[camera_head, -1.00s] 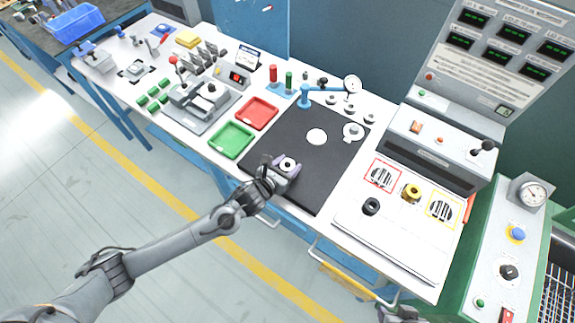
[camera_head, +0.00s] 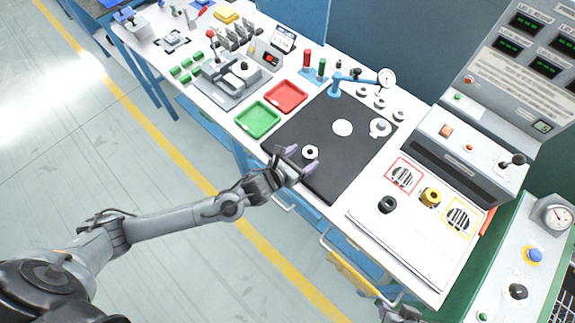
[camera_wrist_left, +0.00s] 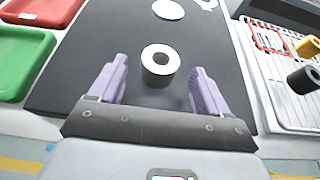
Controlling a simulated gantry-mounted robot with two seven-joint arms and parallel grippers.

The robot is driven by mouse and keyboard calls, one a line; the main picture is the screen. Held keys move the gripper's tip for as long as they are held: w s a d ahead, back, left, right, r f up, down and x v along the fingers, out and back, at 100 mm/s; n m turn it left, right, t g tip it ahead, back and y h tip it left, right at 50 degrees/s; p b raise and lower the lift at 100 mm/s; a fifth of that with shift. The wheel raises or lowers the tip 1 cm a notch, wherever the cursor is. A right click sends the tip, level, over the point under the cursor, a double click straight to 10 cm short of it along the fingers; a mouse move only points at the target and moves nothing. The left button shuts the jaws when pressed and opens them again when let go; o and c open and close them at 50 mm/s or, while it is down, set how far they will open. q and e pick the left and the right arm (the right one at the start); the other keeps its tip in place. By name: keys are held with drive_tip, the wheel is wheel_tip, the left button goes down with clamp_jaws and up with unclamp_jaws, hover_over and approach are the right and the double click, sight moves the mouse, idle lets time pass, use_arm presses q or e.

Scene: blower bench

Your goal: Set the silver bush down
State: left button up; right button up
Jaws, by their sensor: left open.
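The silver bush (camera_head: 310,152) is a short ring with a dark hole. It stands upright on the black mat (camera_head: 345,172), near the mat's front edge. In the left wrist view the bush (camera_wrist_left: 158,62) sits just beyond the fingertips, centred between them. My left gripper (camera_head: 301,159) is open and empty, with its two purple fingers apart. The fingers show on both sides in the left wrist view (camera_wrist_left: 156,80), with a gap to the bush.
A white disc (camera_head: 342,128) lies on the mat behind the bush. A dial gauge on a blue stand (camera_head: 335,84) is at the back. Green (camera_head: 258,119) and red (camera_head: 285,96) trays lie left. Right is a white panel with a black ring (camera_head: 387,204) and brass ring (camera_head: 430,197).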

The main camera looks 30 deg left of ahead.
use_arm(q)
drive_tip(key=s+a+r+m+g+y, duration=0.1)
drive_tip(key=s+m+g, duration=0.3)
drive_tip(key=s+m, duration=0.9)
drive_tip(key=s+a+r+m+g+y, duration=0.1)
drive_tip(key=s+a+m+g, duration=0.2)
drive_tip(key=s+m, duration=1)
drive_tip(key=m+g, duration=0.2)
drive_tip(key=m, duration=0.7)
drive_tip(key=shift+y+p, duration=0.35)
drive_tip(key=shift+y, duration=0.05)
drive_tip(key=shift+r, duration=0.15)
wheel_tip(320, 180, up, 30)
drive_tip(key=p, duration=2.9)
drive_tip(key=shift+p, duration=0.4)
drive_tip(key=shift+f, duration=0.2)
